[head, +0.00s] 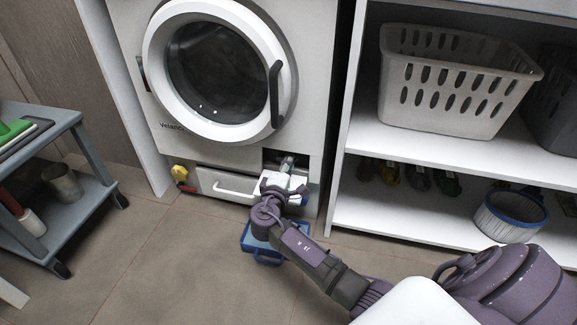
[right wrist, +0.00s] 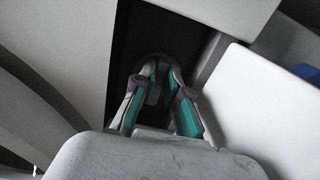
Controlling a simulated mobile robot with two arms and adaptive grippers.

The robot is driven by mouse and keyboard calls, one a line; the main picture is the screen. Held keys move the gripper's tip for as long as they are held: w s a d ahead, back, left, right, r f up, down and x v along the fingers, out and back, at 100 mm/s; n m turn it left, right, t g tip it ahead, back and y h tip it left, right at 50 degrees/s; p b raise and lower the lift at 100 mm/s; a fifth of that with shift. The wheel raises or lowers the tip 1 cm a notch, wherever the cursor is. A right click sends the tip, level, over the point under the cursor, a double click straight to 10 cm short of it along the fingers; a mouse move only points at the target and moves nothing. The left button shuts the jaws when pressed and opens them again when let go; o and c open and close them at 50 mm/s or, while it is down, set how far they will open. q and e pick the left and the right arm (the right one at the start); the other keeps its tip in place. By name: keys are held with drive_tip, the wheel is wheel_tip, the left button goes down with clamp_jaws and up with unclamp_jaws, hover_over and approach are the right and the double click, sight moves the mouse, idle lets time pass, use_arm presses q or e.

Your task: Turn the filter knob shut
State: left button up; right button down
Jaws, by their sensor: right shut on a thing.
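The white washing machine (head: 210,132) has its round door closed. At its lower right is a dark filter opening (head: 271,156). My right gripper (head: 287,164) reaches into that opening. In the right wrist view its fingers (right wrist: 158,88) are closed around the grey filter knob (right wrist: 153,94), inside the dark recess. The fingers hide most of the knob, so its turned position cannot be read. A white flap (right wrist: 258,100) stands beside the opening in the wrist view. My left gripper is not in view.
A blue tray (head: 262,256) lies on the floor below my right wrist. A white shelf unit (head: 345,215) with a laundry basket (head: 452,105) and a blue-rimmed bucket (head: 510,218) stands to the right. A grey-blue cart (head: 75,200) stands left.

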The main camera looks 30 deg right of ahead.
drive_tip(key=shift+f+m, duration=0.1)
drive_tip(key=shift+m, duration=0.2)
drive_tip(key=c, duration=1.2)
unclamp_jaws()
